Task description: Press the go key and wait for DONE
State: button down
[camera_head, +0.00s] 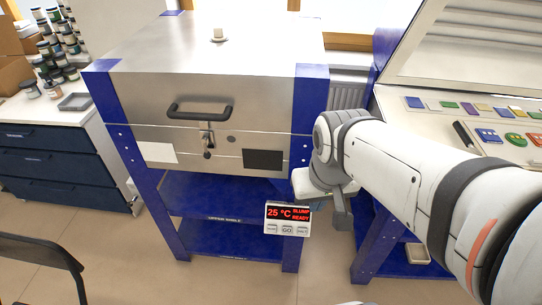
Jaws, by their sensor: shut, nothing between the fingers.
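The kiln (200,95) is a steel box on a blue frame, with its lid down and latched at the front. Its small white controller (268,228) hangs at the front right leg. The red display (287,213) reads 25 °C, SLUMP, READY. Below it is a row of three keys, with the go key (287,230) in the middle. My gripper (342,222) is shut and empty, to the right of the controller and apart from it in the picture. My arm's wrist partly hides the gripper.
A workbench (405,112) with coloured glass pieces stands at the right. A drawer cabinet (60,165) with jars on top is at the left, and a dark chair (45,255) at the lower left. The floor (225,280) in front of the kiln is clear.

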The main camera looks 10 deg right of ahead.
aim_at(286, 229)
jog(key=k, duration=1.35)
jog(key=z, duration=0.2)
jog(key=i, duration=0.55)
jog(key=z, duration=0.2)
